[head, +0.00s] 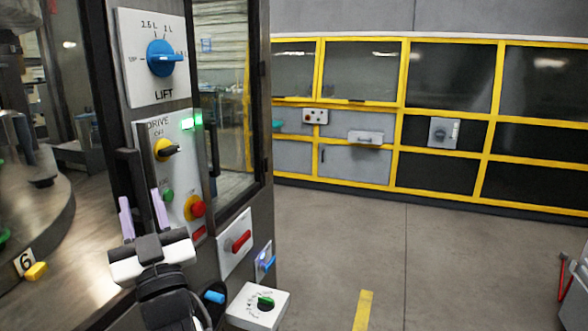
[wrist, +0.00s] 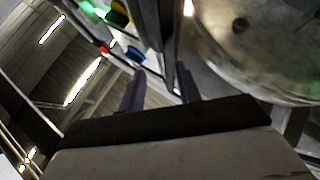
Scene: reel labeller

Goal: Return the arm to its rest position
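My gripper (head: 140,197) is low in the left half of the head view, in front of the labeller's control panel (head: 150,190). Its two pale lilac fingers point up and stand apart, with nothing held between them. In the wrist view my gripper (wrist: 160,72) also shows two separated fingers, with a dark machine post behind the gap. The panel carries a blue LIFT knob (head: 160,58), a yellow and black DRIVE switch (head: 165,150), a lit green lamp (head: 188,123), a green button (head: 167,195) and a red knob on yellow (head: 195,208). The fingers look close to the panel; contact cannot be told.
A black vertical handle (head: 129,185) stands just behind the fingers. A white box with a green knob (head: 257,307) and a red handle (head: 241,241) sit to the right. A round machine table (head: 50,215) is at left. Open floor (head: 400,260) lies right, before a yellow-framed wall.

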